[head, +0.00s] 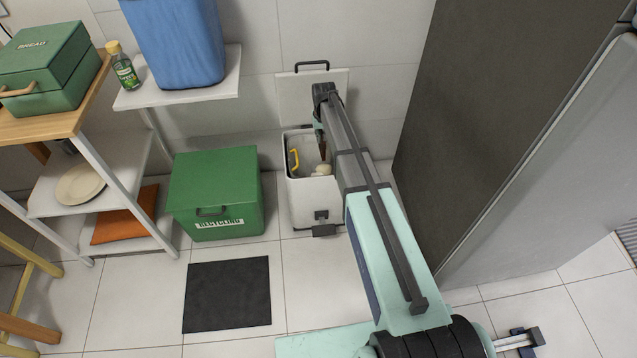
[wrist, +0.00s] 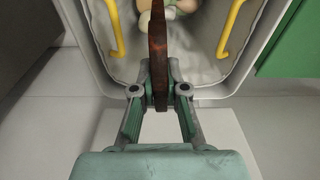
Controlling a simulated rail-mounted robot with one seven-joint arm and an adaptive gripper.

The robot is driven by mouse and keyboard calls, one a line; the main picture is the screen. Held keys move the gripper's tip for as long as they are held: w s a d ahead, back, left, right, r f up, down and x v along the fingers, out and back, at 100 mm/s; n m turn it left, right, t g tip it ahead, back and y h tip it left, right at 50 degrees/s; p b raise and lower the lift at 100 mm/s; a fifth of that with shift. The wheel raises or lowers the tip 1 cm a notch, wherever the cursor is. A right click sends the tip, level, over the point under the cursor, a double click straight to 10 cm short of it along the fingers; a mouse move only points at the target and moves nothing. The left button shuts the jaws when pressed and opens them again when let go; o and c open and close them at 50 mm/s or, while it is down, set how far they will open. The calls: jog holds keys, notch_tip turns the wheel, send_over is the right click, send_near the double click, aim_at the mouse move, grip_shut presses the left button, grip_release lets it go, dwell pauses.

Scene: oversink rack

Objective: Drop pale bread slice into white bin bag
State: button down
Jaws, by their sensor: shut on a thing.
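My gripper (wrist: 160,92) is shut on the bread slice (wrist: 158,45), which shows edge-on as a thin brown strip in the wrist view. Its pale faces are not visible from here. In the head view the slice (head: 323,150) hangs below my gripper (head: 320,132), over the bin's mouth. The white bin bag (wrist: 202,70) lines the open bin (head: 309,203) under the slice. The slice overlaps the bag's opening in the wrist view; how deep it reaches I cannot tell.
Yellow handles (wrist: 232,28) stand inside the bin, with pale, partly hidden contents (head: 322,169) in it. The bin's lid (head: 312,97) is raised behind. A green recycling box (head: 215,190) stands left and a tall dark panel (head: 480,110) right.

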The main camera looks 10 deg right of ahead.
jog(key=shift+f+b, duration=1.3)
jog(key=shift+f, duration=0.9)
jog(key=c, duration=1.1)
grip_release()
jog(key=shift+r, duration=0.1)
jog(key=r, duration=0.4)
jog(key=s+r, duration=0.1)
jog(key=r, duration=0.6)
jog(key=shift+s+r, duration=0.25)
jog(key=shift+r, duration=0.15)
